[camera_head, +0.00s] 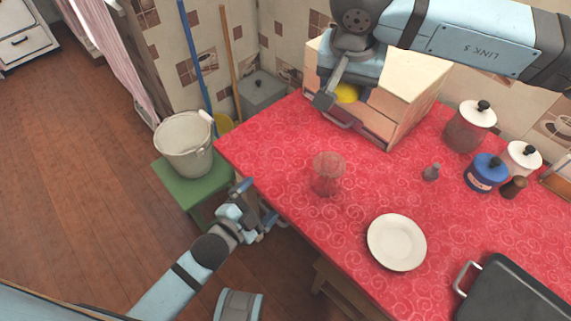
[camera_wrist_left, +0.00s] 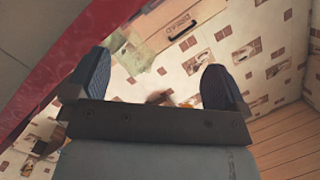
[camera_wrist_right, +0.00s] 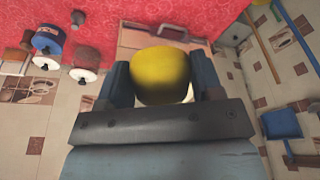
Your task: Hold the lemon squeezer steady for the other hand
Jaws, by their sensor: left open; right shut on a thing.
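My left gripper (camera_head: 258,202) is open and empty beside the counter's left edge, low near the green stool. Its spread fingers also show in the left wrist view (camera_wrist_left: 155,78), with nothing between them.
A clear glass (camera_head: 327,174) and a white plate (camera_head: 396,242) stand on the red counter (camera_head: 275,165). The wooden box (camera_head: 400,108) is behind. Several lidded jars, including a blue one (camera_head: 486,173), are at right. A dark pan (camera_head: 515,298) lies front right. A pail (camera_head: 184,145) stands left.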

